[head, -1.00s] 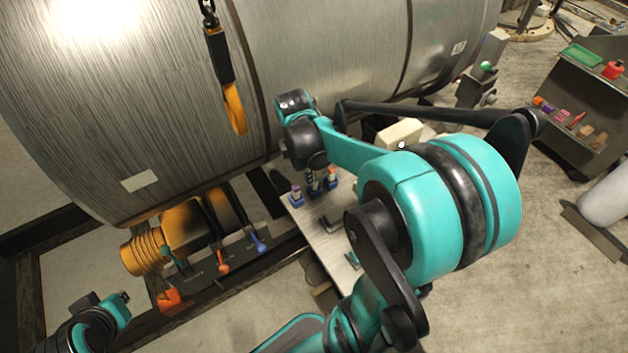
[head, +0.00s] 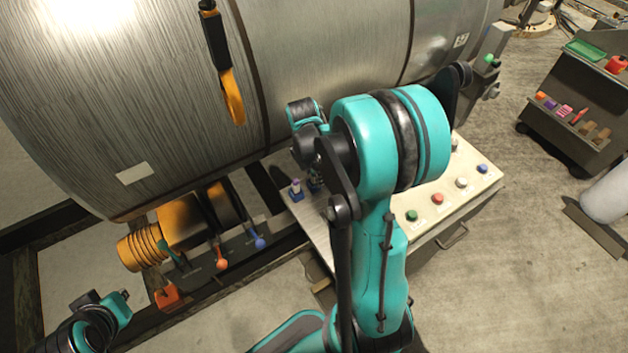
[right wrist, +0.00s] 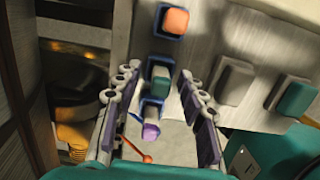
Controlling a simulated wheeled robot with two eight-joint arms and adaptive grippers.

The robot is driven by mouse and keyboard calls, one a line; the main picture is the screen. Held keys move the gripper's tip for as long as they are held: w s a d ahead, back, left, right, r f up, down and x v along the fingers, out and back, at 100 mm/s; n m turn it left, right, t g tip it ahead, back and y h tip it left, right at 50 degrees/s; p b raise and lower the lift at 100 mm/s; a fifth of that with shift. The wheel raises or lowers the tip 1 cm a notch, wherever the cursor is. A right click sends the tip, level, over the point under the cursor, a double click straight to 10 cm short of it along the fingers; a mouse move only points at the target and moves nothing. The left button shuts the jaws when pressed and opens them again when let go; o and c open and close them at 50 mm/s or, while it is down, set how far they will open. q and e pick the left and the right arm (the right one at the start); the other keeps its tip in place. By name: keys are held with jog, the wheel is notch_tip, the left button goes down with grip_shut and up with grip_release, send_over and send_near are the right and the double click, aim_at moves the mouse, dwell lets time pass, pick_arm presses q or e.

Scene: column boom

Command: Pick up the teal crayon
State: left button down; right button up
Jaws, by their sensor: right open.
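The teal crayon (right wrist: 160,80) stands in a blue holder in the right wrist view, between an orange crayon (right wrist: 175,21) and a purple crayon (right wrist: 151,131). My right gripper (right wrist: 158,75) is open, with one finger on each side of the teal crayon and a gap to it on both sides. It holds nothing. In the head view the right arm largely hides this gripper and the teal crayon; the purple crayon (head: 296,186) shows left of the arm. My left gripper (head: 123,302) is at the lower left, far from the crayons; its jaws are unclear.
A grey block (right wrist: 235,83) and a teal block (right wrist: 296,96) lie right of the holders. A control box with buttons (head: 425,228) stands right of the arm. A large metal drum (head: 320,60) rises behind, with an orange hook (head: 232,98) hanging before it.

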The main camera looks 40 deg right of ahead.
grip_shut()
jog(key=shift+r, duration=0.1)
jog(key=shift+r, duration=0.1)
